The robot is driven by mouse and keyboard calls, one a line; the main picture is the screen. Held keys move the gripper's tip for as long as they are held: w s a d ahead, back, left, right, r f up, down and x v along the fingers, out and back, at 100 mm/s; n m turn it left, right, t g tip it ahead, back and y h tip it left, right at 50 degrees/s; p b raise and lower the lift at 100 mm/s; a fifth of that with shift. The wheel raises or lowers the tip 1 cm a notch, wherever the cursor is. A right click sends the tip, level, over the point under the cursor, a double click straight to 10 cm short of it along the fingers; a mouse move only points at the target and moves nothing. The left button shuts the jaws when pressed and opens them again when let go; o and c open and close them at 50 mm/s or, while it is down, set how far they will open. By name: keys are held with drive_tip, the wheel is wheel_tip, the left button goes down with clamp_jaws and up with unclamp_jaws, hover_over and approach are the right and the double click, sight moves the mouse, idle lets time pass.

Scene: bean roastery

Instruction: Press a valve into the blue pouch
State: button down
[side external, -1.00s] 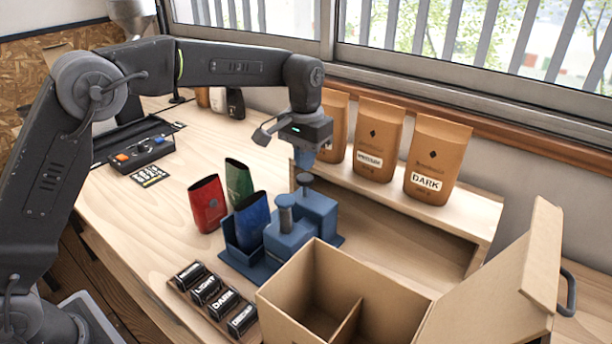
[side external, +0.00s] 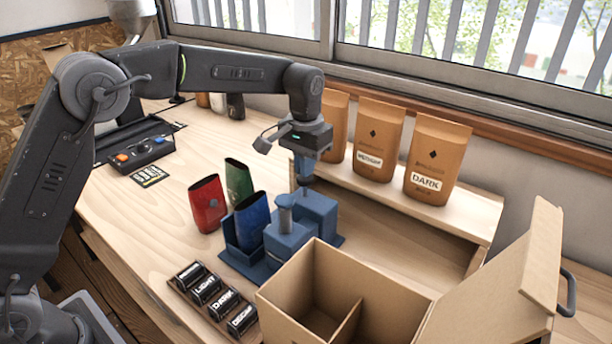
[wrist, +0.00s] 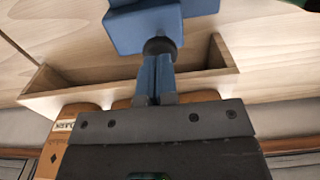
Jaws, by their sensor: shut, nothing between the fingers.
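The blue pouch (side external: 252,221) stands upright in a blue holder (side external: 229,237) in the side external view. Beside it is a blue press fixture with a front plunger (side external: 285,203) and a rear block (side external: 318,207). My gripper (side external: 304,178) is shut and empty, pointing down over the rear block. Its fingertips are at the knob on that block and mostly cover it there. In the wrist view my closed fingers (wrist: 156,80) end at the dark round knob (wrist: 159,46), seemingly touching it. No loose valve can be made out.
A red pouch (side external: 207,204) and a green pouch (side external: 238,181) stand left of the fixture. An open cardboard box (side external: 284,300) is in front. Brown bags (side external: 437,161) stand on a wooden shelf (side external: 469,206) behind. A label rack (side external: 190,294) lies front left.

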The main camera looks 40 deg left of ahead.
drive_tip(key=shift+f, duration=0.25)
drive_tip(key=shift+f, duration=1.35)
drive_tip(key=shift+r, duration=3.1)
